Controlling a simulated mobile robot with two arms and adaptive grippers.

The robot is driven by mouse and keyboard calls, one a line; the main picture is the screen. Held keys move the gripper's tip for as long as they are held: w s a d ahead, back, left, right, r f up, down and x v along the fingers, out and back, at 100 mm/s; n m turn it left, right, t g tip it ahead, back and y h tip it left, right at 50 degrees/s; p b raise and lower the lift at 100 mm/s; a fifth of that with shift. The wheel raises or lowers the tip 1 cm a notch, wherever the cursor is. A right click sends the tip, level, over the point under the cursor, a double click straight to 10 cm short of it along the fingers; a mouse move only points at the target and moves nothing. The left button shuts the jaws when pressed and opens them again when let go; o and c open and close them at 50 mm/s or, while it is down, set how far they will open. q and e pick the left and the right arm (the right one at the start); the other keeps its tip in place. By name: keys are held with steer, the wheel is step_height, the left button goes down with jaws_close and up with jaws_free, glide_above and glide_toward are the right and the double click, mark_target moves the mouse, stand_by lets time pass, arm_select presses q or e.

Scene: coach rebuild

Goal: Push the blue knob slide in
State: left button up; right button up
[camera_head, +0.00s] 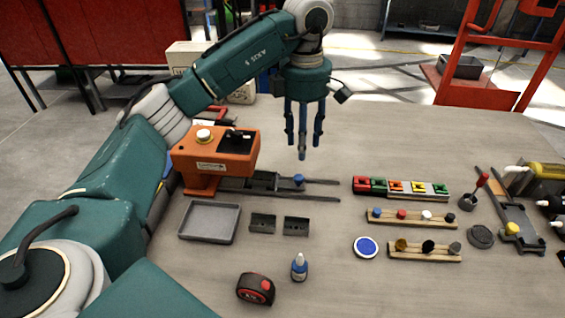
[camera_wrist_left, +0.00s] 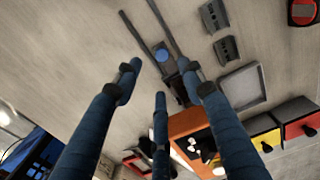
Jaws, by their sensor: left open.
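The blue knob (camera_head: 298,180) stands on a small dark slide between two dark rails (camera_head: 322,199) that run out to the right from an orange machine (camera_head: 216,160). The knob also shows in the left wrist view (camera_wrist_left: 162,54), between the rails and beyond my fingertips. A dark block lies on the rails between the knob and the machine. My left gripper (camera_head: 303,142) hangs fingers down over the table, above and behind the rails. Its three fingers are spread and empty, apart from the knob; they also show in the left wrist view (camera_wrist_left: 161,85). My right gripper is out of view.
A grey tray (camera_head: 183,235), two small dark blocks, a blue bottle (camera_head: 299,268) and a tape measure (camera_head: 255,289) lie in front of the machine. Racks of coloured pieces (camera_head: 400,188) stand to the right. The table behind the racks is clear.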

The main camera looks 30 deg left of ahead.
arm_select(q)
glide_above(299, 176)
steer(key=f, duration=0.4)
steer(key=shift+s+f, duration=0.25)
steer(key=shift+f, duration=0.15)
step_height(299, 176, down, 5)
steer(key=shift+w+p, duration=0.15)
steer(key=shift+p, duration=0.6)
steer(key=shift+f, duration=0.35)
steer(key=shift+c, duration=0.7)
jaws_close()
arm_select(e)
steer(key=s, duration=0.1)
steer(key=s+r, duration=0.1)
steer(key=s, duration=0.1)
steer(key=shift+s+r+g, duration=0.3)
